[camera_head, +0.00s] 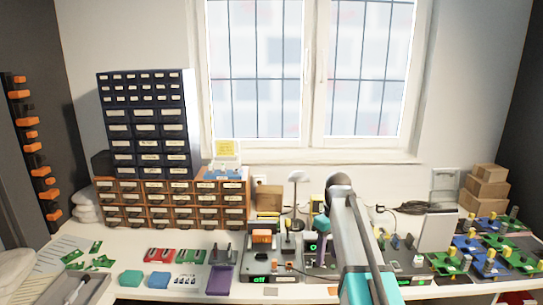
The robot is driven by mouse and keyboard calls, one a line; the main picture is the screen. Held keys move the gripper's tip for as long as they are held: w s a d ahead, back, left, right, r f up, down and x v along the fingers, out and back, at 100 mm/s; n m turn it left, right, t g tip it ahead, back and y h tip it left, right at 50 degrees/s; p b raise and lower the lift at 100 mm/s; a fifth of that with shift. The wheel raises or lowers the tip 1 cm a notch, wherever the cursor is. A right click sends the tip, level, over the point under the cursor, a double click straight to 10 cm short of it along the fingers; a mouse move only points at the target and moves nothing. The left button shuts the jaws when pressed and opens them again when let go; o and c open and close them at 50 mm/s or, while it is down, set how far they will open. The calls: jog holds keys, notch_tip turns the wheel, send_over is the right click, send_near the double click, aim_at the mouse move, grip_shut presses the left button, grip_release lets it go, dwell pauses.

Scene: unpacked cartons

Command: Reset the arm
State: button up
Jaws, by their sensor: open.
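My arm rises from the bottom of the head view, right of centre, with a teal section low down and a grey link up to a dark joint. Beyond that joint, a small teal wrist part shows just to the left. My gripper (314,238) is below it, small and partly lost against the dark devices behind. It is open, and I see nothing held in it. It appears over the middle of the bench, near a device with a green display (313,247); whether it touches anything I cannot tell.
A drawer cabinet (146,125) stands back left on orange drawers (128,203). A device with a green "off" display (272,262) is left of my arm. Green and blue circuit boards (490,262) crowd the right, with cartons (487,183) behind. Coloured trays (160,280) lie front left.

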jog(key=s+f+g, duration=0.2)
jog(key=s+f, duration=0.4)
jog(key=f, duration=0.4)
jog(key=s+a+f+g, duration=0.1)
jog(key=s+f, duration=0.4)
jog(key=f, duration=0.5)
jog(key=s+f+g, duration=0.2)
jog(key=s+f, duration=0.4)
jog(key=f, duration=0.4)
jog(key=s+f+m, duration=0.3)
jog(key=s+f, duration=0.6)
jog(key=s, duration=0.4)
jog(key=s+f+m, duration=0.3)
jog(key=s+f, duration=0.7)
jog(key=s, duration=0.4)
jog(key=shift+f+m+h, duration=0.2)
jog(key=shift+m+h, duration=0.1)
jog(key=shift+m, duration=0.1)
